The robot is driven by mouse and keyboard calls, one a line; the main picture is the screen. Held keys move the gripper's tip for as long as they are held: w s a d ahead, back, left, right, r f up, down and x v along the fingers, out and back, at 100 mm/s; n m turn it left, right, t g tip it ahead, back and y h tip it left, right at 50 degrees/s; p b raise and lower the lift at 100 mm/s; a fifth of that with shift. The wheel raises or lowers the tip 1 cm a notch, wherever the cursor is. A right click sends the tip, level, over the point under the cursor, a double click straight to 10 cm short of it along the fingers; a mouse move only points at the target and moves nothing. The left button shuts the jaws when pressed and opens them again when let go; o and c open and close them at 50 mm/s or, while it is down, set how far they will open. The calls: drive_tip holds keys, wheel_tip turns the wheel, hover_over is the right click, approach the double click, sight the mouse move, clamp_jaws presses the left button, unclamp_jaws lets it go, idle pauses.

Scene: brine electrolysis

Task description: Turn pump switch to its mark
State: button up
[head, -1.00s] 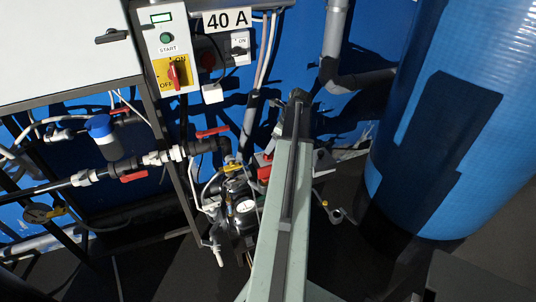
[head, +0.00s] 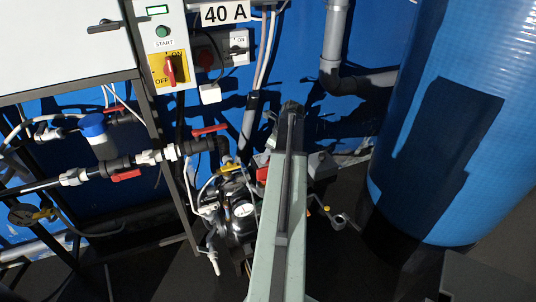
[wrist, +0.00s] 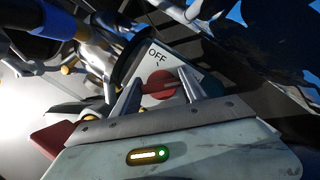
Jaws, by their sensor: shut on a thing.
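In the wrist view, a pale plate lettered OFF (wrist: 183,62) carries a round red switch knob (wrist: 160,86). A short dark mark sits between the lettering and the knob. My gripper (wrist: 160,88) has a finger on each side of the knob and is shut on it. The lower part of the plate is hidden behind my gripper. In the head view, my arm runs up the middle and hides the knob and my fingertips. The pump (head: 236,208) stands just left of my arm.
A yellow panel with a red ON/OFF switch (head: 168,69) and a green START button (head: 162,32) are at upper left. Pipes with red-handled valves (head: 126,175) lie left. A big blue tank (head: 440,120) stands right. Dark floor is between tank and arm.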

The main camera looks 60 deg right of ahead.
drive_tip(key=shift+n, duration=0.3)
drive_tip(key=n+y, duration=0.1)
drive_tip(key=n, duration=0.2)
drive_tip(key=shift+d+g, duration=0.15)
drive_tip(key=shift+g, duration=0.15)
drive_tip(key=n+y, duration=0.1)
drive_tip(key=n, duration=0.1)
drive_tip(key=n+g, duration=0.1)
drive_tip(key=n, duration=0.2)
drive_tip(key=shift+y, duration=0.4)
drive_tip(key=n+g, duration=0.1)
drive_tip(key=n, duration=0.3)
drive_tip(key=shift+n+g+y, duration=0.3)
drive_tip(key=shift+g+y, duration=0.1)
drive_tip(key=shift+n+g, duration=0.9)
drive_tip(key=shift+n, duration=1.4)
drive_tip(key=o, duration=1.4)
